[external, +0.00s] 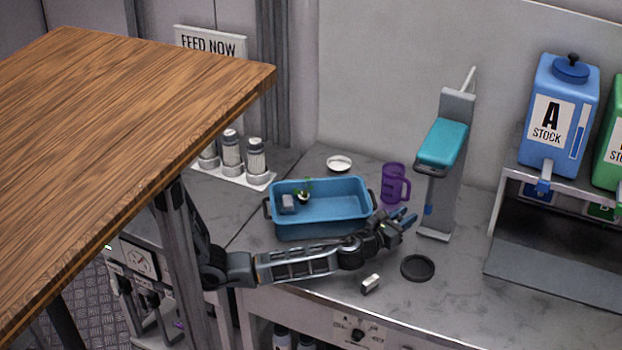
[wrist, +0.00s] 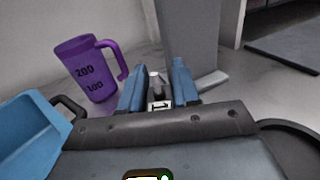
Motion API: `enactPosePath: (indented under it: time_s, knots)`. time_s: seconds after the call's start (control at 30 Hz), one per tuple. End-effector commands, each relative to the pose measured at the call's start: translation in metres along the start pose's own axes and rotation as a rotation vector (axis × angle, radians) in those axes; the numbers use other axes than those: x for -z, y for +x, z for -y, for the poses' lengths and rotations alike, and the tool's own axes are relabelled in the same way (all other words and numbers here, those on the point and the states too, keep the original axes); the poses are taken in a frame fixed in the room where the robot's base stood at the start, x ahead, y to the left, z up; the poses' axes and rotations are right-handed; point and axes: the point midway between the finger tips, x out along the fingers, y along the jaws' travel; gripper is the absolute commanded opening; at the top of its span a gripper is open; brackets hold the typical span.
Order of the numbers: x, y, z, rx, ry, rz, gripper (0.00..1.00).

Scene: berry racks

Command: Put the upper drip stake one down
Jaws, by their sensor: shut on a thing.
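My gripper (external: 404,222) is low over the grey bench, between the blue tub and the foot of the grey stand. In the wrist view my gripper (wrist: 158,82) has its blue fingers closed on a small grey piece (wrist: 157,88) with a white, dark-marked face. The fingers hide much of it, and I cannot tell whether it is a drip stake. The external view does not show it clearly. No other drip stake can be made out for certain. The blue tub (external: 318,228) holds a small green seedling (external: 304,193) and a grey block (external: 287,203).
A purple jug (external: 393,181) stands behind my gripper. The grey stand (external: 437,210) with a teal top (external: 443,142) rises to its right. A black disc (external: 417,268) and small white block (external: 371,284) lie in front. The blue stock tank (external: 560,115) is right.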

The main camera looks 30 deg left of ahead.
Motion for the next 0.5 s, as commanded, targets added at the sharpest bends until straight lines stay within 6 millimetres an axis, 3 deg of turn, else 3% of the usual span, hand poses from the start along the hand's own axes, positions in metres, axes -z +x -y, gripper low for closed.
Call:
enactPosePath:
  time_s: [0.3, 0.33, 0.5]
  knots:
    - [0.0035, 0.0002, -0.0004, -0.001, 0.0, 0.0, 0.03]
    - [0.0032, 0.0002, -0.0004, -0.001, 0.0, 0.0, 0.32]
    - [0.0022, 0.0002, -0.0004, -0.001, 0.0, 0.0, 0.48]
